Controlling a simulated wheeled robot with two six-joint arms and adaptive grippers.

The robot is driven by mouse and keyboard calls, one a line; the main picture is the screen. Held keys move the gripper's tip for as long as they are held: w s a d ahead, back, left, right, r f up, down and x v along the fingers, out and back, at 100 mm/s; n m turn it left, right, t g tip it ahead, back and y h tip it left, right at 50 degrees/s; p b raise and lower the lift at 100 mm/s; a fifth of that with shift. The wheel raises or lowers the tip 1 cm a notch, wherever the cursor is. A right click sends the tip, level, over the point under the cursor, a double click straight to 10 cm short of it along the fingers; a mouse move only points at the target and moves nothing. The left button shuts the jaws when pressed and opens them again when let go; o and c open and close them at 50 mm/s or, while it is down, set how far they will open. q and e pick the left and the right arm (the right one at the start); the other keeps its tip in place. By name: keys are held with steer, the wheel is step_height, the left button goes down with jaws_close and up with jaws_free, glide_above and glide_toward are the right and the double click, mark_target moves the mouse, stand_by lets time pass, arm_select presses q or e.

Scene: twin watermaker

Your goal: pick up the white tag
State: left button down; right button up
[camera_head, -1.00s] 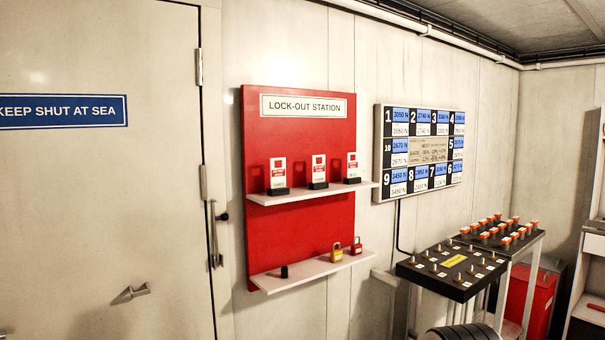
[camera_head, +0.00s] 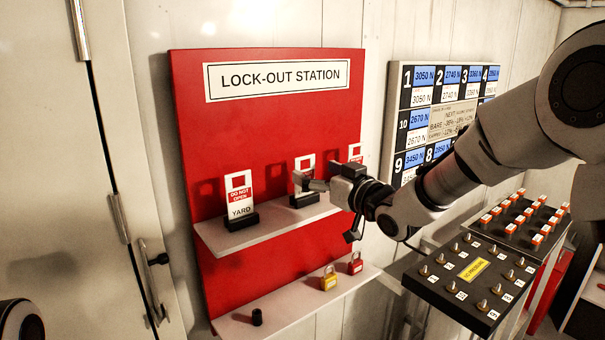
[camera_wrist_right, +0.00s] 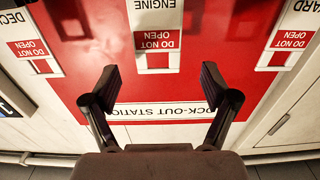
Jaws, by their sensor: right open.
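Three white tags with red "DO NOT OPEN" bands stand upright in black holders on the upper shelf of the red lock-out board. The left one, marked YARD (camera_head: 239,208), is clear of my arm. The middle tag (camera_head: 304,164) is partly hidden by my right gripper (camera_head: 308,182), which is right in front of it. The right tag (camera_head: 355,150) is mostly hidden behind my arm. In the right wrist view, upside down, the middle tag reads ENGINE (camera_wrist_right: 157,18) and lies beyond the open, empty fingers (camera_wrist_right: 158,82), between their lines. My left gripper is out of view.
The upper shelf (camera_head: 265,231) and lower shelf (camera_head: 285,310) jut from the board (camera_head: 220,120). A yellow padlock (camera_head: 328,281), a red padlock (camera_head: 355,264) and a black piece (camera_head: 257,317) are on the lower shelf. A switch panel (camera_head: 440,279) stands at right.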

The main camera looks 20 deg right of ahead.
mark_target(304, 170)
steer(key=x, duration=0.1)
steer(key=p+x, duration=0.1)
steer(key=x, duration=0.1)
steer(key=p+x, duration=0.1)
steer(key=x, duration=0.1)
steer(key=shift+w+d+f, duration=0.1)
steer(key=shift+d+f, duration=0.15)
steer(key=shift+f, duration=0.05)
steer(key=shift+a, duration=0.15)
steer(key=shift+s+r, duration=0.15)
steer(key=shift+s, duration=0.15)
steer(key=c, duration=1)
steer(key=shift+c, duration=0.2)
